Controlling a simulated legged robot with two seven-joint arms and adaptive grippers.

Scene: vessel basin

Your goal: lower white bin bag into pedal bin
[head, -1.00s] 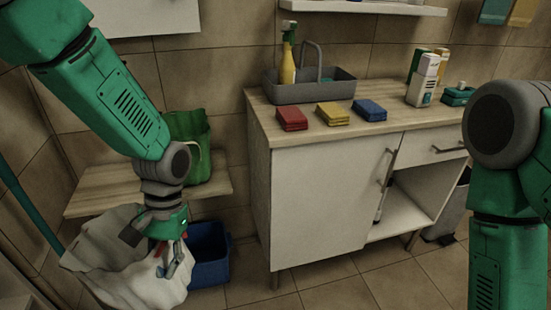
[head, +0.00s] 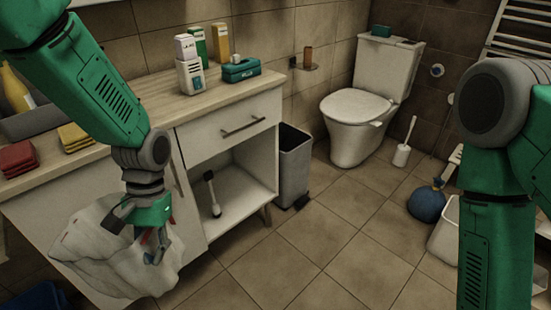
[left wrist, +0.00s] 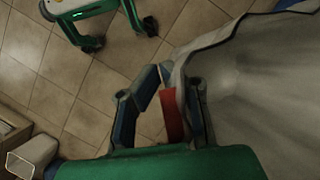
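The white bin bag (head: 100,265) hangs open and crumpled from my left gripper (head: 158,245), in front of the cabinet at the left of the head view. In the left wrist view the bag (left wrist: 265,85) fills the right side, and its edge is pinched at the fingers of my left gripper (left wrist: 170,100). The grey pedal bin (head: 293,165) stands on the floor right of the cabinet, with a dark pedal at its foot. The bag is apart from it, to its left. My right arm shows at the right, but its gripper is out of view.
The cabinet (head: 225,130) has an open lower shelf holding a brush (head: 212,193). Bottles (head: 190,65) and a teal box (head: 240,70) stand on top. A toilet (head: 365,105), toilet brush (head: 404,145), blue bag (head: 426,204) and white bin (head: 445,235) are farther right. Floor tiles between are clear.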

